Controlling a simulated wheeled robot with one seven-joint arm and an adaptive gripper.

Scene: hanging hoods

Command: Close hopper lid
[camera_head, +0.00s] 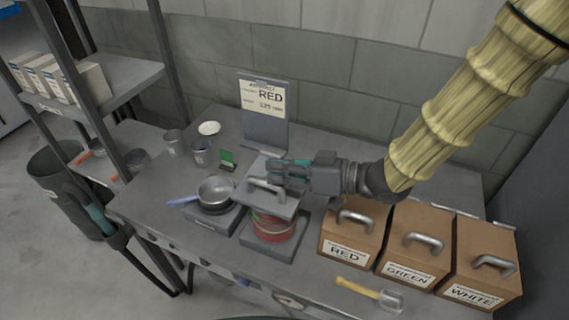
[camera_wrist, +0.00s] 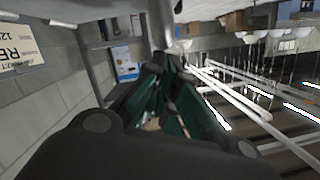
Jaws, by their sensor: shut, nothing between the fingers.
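My gripper (camera_head: 280,171) is shut and empty, lying sideways just above and behind a grey lid-like plate (camera_head: 272,207) with a metal handle. I cannot tell whether it touches the handle. The plate is over a red round vessel (camera_head: 273,229) on a grey base; I cannot tell whether it sits flush. Three brown boxes with metal handles on top stand to the right, labelled RED (camera_head: 345,252), GREEN (camera_head: 408,273) and WHITE (camera_head: 474,293). Nothing is named as a hopper. In the wrist view my dark green fingers (camera_wrist: 165,108) are together; the plate is not visible there.
A pan (camera_head: 215,191) sits on a small scale left of the vessel. A RED sign stand (camera_head: 263,114) is behind my gripper. Cups (camera_head: 202,152) and a white dish (camera_head: 209,128) stand at the back left. A yellow-handled scoop (camera_head: 370,292) lies at the front edge.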

